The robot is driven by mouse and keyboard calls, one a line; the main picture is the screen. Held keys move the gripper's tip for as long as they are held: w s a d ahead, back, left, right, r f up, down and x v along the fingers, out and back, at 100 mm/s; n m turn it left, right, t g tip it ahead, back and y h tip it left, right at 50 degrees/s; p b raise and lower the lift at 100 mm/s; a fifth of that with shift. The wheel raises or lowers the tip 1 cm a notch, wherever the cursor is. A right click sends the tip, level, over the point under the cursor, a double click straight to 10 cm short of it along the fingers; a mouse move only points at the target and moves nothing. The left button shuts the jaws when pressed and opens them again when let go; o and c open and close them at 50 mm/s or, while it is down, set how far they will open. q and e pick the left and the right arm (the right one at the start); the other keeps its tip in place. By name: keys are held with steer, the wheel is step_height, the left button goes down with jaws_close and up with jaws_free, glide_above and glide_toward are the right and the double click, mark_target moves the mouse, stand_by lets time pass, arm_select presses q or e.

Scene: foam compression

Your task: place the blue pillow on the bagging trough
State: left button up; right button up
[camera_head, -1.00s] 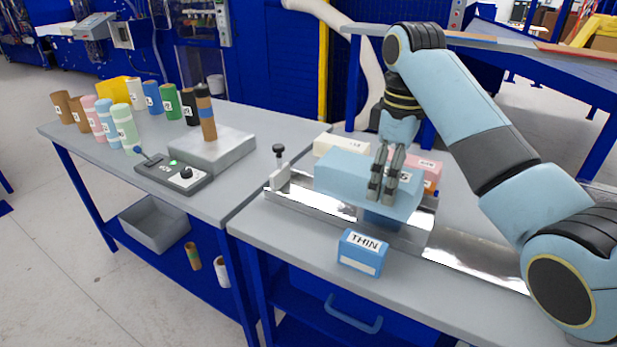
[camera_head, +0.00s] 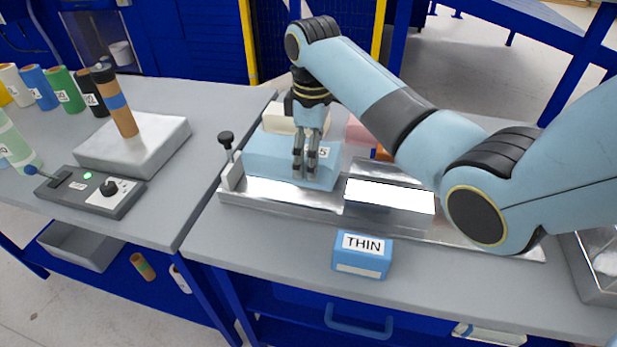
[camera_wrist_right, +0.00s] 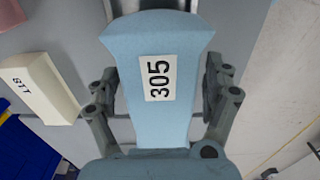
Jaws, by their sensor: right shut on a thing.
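The blue pillow (camera_head: 265,155) is a light blue foam block at the left end of the shiny metal bagging trough (camera_head: 280,202), beside the upright end stop. My right gripper (camera_head: 305,168) reaches down from above and is shut on the pillow near its right part. In the right wrist view the pillow (camera_wrist_right: 160,125) carries a label "305" and is pinched narrower between the two fingers of the right gripper (camera_wrist_right: 158,92). The pillow appears down at the trough, but its underside is hidden, so I cannot tell if it rests. My left gripper is not seen.
A cream block (camera_head: 282,122) and a pink block (camera_head: 360,131) stand behind the trough. A blue "THIN" box (camera_head: 362,255) is in front. A black-knobbed stop (camera_head: 228,150) stands at the trough's left end. A shiny metal piece (camera_head: 390,197) covers the trough's middle.

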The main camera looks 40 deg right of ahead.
steer(key=shift+w+a+f, duration=0.1)
steer(key=shift+w+f, duration=0.35)
steer(key=shift+f, duration=0.2)
steer(key=shift+w+f, duration=0.45)
steer(key=shift+f, duration=0.15)
steer(key=shift+w+f, duration=0.5)
steer(key=shift+f, duration=0.15)
steer(key=shift+s+f, duration=0.4)
steer(key=shift+f, duration=0.4)
step_height(320, 180, down, 2)
steer(key=shift+s+f, duration=0.1)
steer(key=shift+s, duration=0.05)
steer(key=shift+w+f, duration=0.2)
steer(key=shift+w, duration=0.05)
steer(key=shift+s, duration=0.1)
steer(key=shift+s+f, duration=0.1)
steer(key=o, duration=0.7)
steer(key=shift+o, duration=0.5)
steer(key=shift+r, duration=0.35)
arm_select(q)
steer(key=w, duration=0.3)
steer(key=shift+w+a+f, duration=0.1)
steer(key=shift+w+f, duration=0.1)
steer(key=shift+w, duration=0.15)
arm_select(e)
step_height(320, 180, up, 12)
steer(key=shift+f, duration=0.15)
steer(key=shift+f, duration=0.1)
